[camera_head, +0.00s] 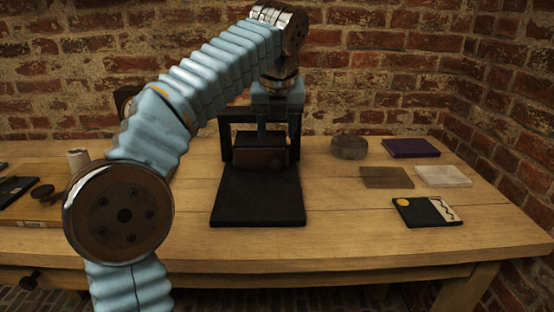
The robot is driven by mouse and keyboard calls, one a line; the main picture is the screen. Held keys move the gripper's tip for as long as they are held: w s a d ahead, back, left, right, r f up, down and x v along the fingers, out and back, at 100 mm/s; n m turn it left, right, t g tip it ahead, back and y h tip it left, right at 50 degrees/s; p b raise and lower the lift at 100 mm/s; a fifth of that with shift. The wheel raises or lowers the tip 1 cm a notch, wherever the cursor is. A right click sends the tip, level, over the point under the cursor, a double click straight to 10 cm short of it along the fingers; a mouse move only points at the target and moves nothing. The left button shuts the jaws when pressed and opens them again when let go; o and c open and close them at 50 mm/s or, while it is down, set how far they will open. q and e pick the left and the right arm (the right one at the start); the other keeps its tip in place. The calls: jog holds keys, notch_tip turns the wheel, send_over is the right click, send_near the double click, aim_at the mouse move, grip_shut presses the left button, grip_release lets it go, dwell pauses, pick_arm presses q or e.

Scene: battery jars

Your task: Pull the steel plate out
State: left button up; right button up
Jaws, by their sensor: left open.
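My left gripper (262,130) points down from the bent blue-sleeved arm, at the top of a black upright frame (225,135). Its fingertips are small, dark and partly lost against the frame and the dark block, so I cannot tell whether they touch anything. The dark brown block (259,157) sits inside the frame, behind a flat black base (257,198). I cannot pick out a steel plate for certain; it may be hidden at the frame or block. My right gripper is not in view.
On the right lie a round grey piece (349,147), a purple slab (410,147), a brown slab (387,177), a pale slab (443,175) and a black card (427,212). Dark items (17,190) lie at far left. Brick walls stand behind.

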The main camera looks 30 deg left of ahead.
aim_at(277, 162)
pick_arm(q)
jog(key=b+x, duration=0.2)
jog(key=x, duration=0.8)
jog(key=shift+a+f, duration=0.1)
jog(key=shift+f, duration=0.25)
jog(key=shift+c, duration=0.5)
grip_shut()
